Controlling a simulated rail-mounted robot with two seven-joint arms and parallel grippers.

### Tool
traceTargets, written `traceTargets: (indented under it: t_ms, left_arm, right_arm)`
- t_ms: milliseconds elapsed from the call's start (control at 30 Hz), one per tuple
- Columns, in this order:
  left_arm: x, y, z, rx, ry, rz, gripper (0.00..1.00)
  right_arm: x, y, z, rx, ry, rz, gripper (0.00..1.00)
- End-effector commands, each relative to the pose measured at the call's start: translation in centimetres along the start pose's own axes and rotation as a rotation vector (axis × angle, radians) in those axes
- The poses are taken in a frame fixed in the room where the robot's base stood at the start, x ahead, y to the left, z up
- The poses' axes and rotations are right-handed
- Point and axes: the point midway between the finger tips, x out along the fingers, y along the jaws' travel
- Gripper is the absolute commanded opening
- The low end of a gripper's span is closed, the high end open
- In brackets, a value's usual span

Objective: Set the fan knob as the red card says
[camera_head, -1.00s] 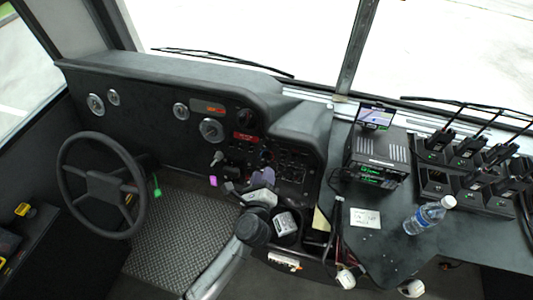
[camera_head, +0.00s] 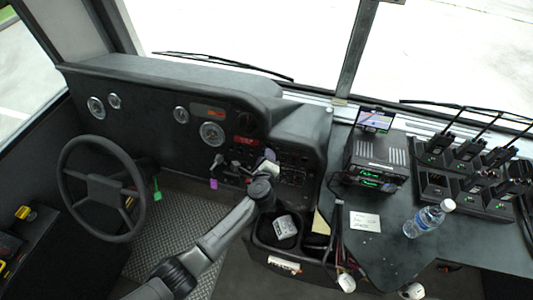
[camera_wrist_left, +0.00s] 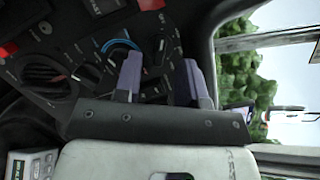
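My left gripper (camera_head: 268,163) is at the dashboard's right-hand control panel, partly hidden by my own wrist. In the left wrist view its two purple-grey fingers (camera_wrist_left: 162,76) stand apart over the dark panel, with nothing seen held between them. A round knob with a blue arc (camera_wrist_left: 118,47) lies just left of the fingers, partly covered by one. Another dark dial (camera_wrist_left: 58,76) with a red mark lies farther left. A red strip (camera_head: 245,140) shows on the dash; its text is too small to read, and I cannot tell whether it is the red card. My right gripper is out of view.
The steering wheel (camera_head: 103,187) stands at left. A cup-holder console (camera_head: 262,240) lies below the panel. At right are a radio box (camera_head: 378,160), a white note (camera_head: 365,221), a water bottle (camera_head: 428,218) and radio chargers (camera_head: 473,190).

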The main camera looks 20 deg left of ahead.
Motion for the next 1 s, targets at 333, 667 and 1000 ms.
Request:
traceTargets:
  t_ms: [333, 667, 1000]
  left_arm:
    - [2.2, 0.0, 0.0, 0.0, 0.0, 0.0, 0.37]
    - [2.3, 0.0, 0.0, 0.0, 0.0, 0.0, 0.37]
    - [2.3, 0.0, 0.0, 0.0, 0.001, 0.0, 0.07]
  right_arm:
    - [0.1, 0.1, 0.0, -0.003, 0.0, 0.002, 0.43]
    - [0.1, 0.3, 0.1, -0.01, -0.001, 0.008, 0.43]
    - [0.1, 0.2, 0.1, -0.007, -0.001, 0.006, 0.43]
